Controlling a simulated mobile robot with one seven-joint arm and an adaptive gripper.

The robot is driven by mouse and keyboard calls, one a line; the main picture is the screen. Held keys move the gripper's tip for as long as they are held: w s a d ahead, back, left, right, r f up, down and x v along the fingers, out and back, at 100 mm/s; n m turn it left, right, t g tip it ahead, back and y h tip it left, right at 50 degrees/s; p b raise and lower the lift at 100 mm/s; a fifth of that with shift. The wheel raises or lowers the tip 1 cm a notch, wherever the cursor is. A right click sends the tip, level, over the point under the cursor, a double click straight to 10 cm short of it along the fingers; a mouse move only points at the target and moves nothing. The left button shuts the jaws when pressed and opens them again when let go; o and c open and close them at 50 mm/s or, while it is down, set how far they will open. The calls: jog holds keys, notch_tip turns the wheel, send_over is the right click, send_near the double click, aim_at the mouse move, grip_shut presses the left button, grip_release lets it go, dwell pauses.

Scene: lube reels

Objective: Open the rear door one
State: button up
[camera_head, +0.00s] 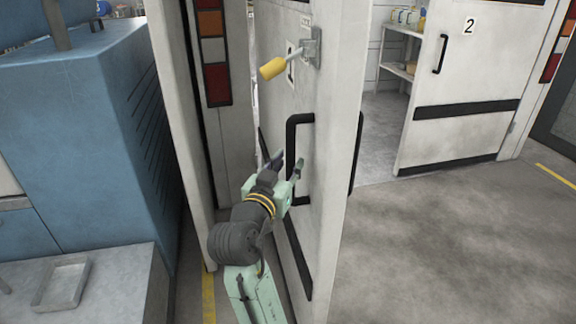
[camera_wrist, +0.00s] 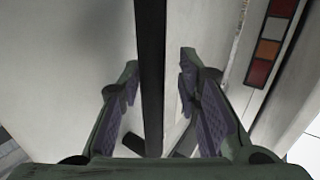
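The white rear door one (camera_head: 325,200) stands swung out, its edge facing the head camera. A black D-shaped handle (camera_head: 303,118) is on its left face, and another black handle shows past its edge. A latch lever with a yellow grip (camera_head: 272,68) is above the handle. My gripper (camera_head: 287,163) is at the handle's height, fingers spread. In the wrist view, the vertical black handle bar (camera_wrist: 151,45) runs between the two open fingers, with gaps on both sides. A number plate on the door is seen edge-on.
A blue cabinet (camera_head: 90,120) stands close on the left, with a grey tray (camera_head: 62,283) on a low bench before it. A second white door marked 2 (camera_head: 460,90) stands at the right, beside shelves (camera_head: 400,68). The grey floor (camera_head: 450,250) at right is clear.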

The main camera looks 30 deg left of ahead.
jog(key=shift+o, duration=0.5)
jog(key=s, duration=0.7)
jog(key=shift+s+d, duration=0.2)
jog(key=shift+d, duration=0.25)
